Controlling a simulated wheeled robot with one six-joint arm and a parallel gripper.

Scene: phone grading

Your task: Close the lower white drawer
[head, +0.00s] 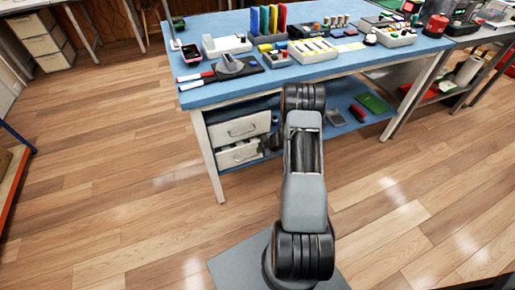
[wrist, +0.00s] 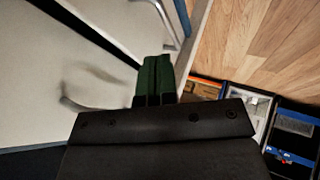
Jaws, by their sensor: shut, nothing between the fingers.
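The lower white drawer (head: 226,160) is under the left end of the blue-topped table, below the upper white drawer (head: 228,130). Each has a bar handle. How far the lower drawer stands out is hard to tell. My gripper (head: 267,145) is at the right end of the lower drawer's front, partly hidden by my arm. In the wrist view its dark green fingers (wrist: 155,80) are together and empty. A pale drawer front with a handle (wrist: 165,18) shows beyond them, and a larger pale panel (wrist: 50,60) fills the left. Contact cannot be told.
The blue tabletop (head: 200,98) holds trays, tools and coloured holders. A table leg (head: 207,157) stands just left of the drawers. The lower shelf (head: 345,100) to the right holds a few items. The wooden floor (head: 120,180) in front and left is clear.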

